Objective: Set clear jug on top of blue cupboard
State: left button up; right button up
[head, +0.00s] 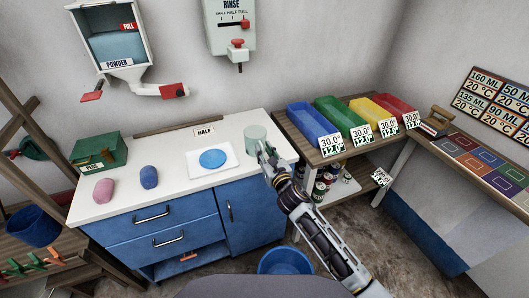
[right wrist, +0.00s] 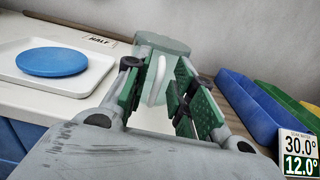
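The clear jug (head: 255,136), pale green and see-through, is at the back right of the blue cupboard's white top (head: 180,196). Its body (right wrist: 162,46) and white handle (right wrist: 156,80) show in the right wrist view. My right gripper (head: 264,152) reaches in at the jug's near side. In the right wrist view its green-padded fingers (right wrist: 158,92) are apart on either side of the handle, with gaps showing. The jug's base is partly hidden by the fingers, so I cannot tell if it touches the top. My left gripper is not in view.
A white tray with a blue disc (head: 213,159) lies left of the jug. A pink lump (head: 103,191), a blue lump (head: 149,177) and a green box (head: 98,153) stand further left. Coloured bins (head: 313,122) line the right shelf. A blue bucket (head: 285,262) is on the floor.

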jog(key=shift+r, duration=0.15)
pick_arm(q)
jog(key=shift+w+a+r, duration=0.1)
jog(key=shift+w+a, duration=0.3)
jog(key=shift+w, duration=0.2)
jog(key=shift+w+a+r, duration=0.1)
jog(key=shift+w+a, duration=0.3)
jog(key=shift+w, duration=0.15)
pick_arm(e)
jog(key=v, duration=1.2)
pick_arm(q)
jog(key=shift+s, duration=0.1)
